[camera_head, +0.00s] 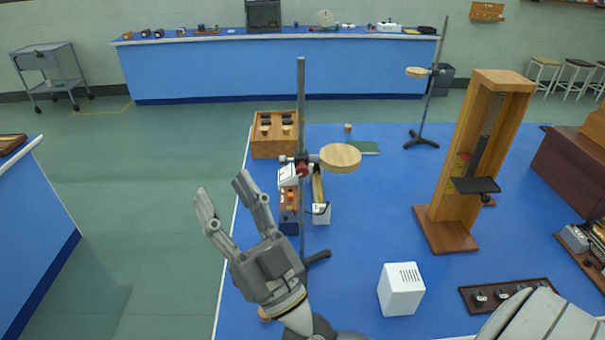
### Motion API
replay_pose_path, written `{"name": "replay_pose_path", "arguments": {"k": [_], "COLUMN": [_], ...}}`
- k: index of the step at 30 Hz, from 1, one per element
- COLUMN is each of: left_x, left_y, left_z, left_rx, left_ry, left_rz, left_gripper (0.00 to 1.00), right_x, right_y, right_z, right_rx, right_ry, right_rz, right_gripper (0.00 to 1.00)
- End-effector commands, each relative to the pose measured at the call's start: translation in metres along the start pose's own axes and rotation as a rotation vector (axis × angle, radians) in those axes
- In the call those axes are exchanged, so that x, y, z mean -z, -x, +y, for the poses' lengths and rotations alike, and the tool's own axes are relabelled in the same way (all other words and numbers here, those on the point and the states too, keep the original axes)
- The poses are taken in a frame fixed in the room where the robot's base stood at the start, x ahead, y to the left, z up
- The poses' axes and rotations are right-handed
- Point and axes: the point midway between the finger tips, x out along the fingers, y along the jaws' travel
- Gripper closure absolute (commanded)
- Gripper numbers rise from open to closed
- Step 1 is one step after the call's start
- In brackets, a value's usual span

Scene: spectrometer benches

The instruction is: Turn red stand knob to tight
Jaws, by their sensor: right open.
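The red knob (303,170) sits on the clamp of an upright grey stand rod (301,95), just left of a round wooden disc (340,157) held out to the right. Which way the knob is turned is too small to tell. My right gripper (223,188) is open and empty, its two fingers pointing up and left. It appears left of and below the knob, apart from it. The stand's dark foot (317,257) shows partly beside my gripper's body; the rest is hidden. My left gripper is not in view.
Small instruments (290,200) stand right behind the rod. A wooden box (273,148) is behind them. A white box (401,290) and a tall wooden frame (446,225) stand to the right. A second stand (422,138) is farther back. Blue bench top between these is clear.

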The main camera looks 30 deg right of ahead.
Motion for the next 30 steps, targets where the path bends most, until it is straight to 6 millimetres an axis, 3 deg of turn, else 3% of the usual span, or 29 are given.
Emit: {"name": "replay_pose_path", "arguments": {"k": [5,12,22,26,30], "left_x": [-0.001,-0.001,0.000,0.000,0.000], "left_y": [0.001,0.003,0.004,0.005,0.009], "left_z": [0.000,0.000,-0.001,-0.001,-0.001], "left_rx": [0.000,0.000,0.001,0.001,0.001], "left_ry": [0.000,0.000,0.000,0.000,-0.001], "left_rz": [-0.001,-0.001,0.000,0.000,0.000], "left_gripper": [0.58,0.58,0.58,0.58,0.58], "right_x": [0.007,-0.019,-0.050,-0.054,-0.061], "right_y": [-0.001,0.025,0.068,0.069,0.056], "right_z": [0.048,0.101,0.129,0.134,0.146], "right_rx": [-0.238,-0.511,-0.649,-0.656,-0.656], "right_ry": [0.020,0.113,0.257,0.273,0.276], "right_rz": [-0.040,-0.286,-0.609,-0.634,-0.630], "right_gripper": [0.54,0.54,0.54,0.54,0.54]}}
